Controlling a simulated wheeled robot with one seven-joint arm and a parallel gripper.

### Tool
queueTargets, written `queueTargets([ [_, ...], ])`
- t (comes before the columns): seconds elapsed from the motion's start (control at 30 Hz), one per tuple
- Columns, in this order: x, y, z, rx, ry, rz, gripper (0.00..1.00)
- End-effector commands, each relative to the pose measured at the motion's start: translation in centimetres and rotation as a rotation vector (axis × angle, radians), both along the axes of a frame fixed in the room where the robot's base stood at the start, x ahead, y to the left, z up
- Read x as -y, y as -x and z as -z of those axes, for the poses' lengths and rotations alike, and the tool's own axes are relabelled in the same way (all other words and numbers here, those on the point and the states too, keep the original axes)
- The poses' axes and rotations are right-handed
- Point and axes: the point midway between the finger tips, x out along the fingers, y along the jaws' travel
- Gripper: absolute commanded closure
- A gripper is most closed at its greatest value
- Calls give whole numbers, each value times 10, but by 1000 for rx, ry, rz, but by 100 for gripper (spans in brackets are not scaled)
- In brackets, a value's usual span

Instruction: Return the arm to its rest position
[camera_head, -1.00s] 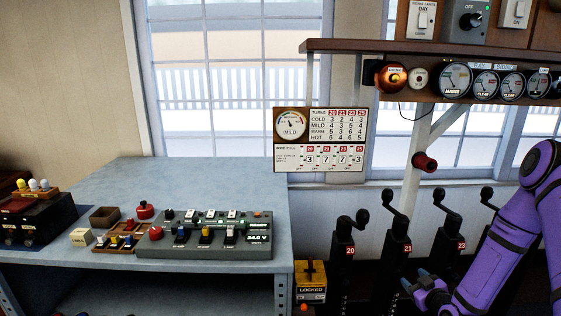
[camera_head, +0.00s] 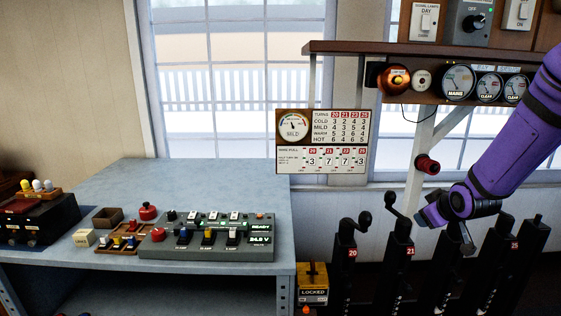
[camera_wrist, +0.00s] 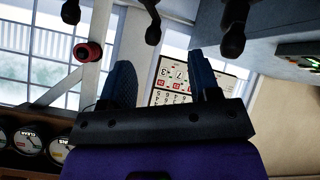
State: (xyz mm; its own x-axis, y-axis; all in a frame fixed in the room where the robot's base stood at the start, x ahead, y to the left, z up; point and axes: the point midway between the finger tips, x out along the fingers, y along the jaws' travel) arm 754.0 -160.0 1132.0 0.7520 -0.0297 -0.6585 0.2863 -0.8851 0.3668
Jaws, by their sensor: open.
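My purple arm comes in from the right in the head view. My gripper (camera_head: 428,217) is at its lower left end, in front of the lever row, beside the lever marked 21 (camera_head: 401,250). In the wrist view my gripper (camera_wrist: 163,85) has its two blue fingers spread apart with nothing between them. The lever marked 20 (camera_head: 346,255) stands to the left. The lever marked 25 (camera_head: 516,247) stands to the right. My arm covers part of the lever between 21 and 25.
A shelf (camera_head: 440,55) with gauges hangs above, with a red knob (camera_head: 427,164) below it. A yellow box marked LOCKED (camera_head: 313,284) stands left of the levers. A grey bench (camera_head: 200,180) carries a control panel (camera_head: 215,238). The space above the bench is clear.

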Motion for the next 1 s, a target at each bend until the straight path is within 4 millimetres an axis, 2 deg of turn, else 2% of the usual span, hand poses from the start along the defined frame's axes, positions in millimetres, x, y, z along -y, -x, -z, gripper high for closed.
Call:
queueTargets([
  [0.03, -4, 8, -17, -8, 1, 15, 44],
  [0.2, -16, 40, -58, -62, -11, 81, 44],
  [0.37, -29, 77, -94, -108, -38, 145, 44],
  [0.5, -40, 114, -120, -148, -72, 199, 44],
  [0.8, -65, 203, -163, -236, -172, 295, 44],
  [1.0, -80, 266, -178, -302, -251, 339, 44],
])
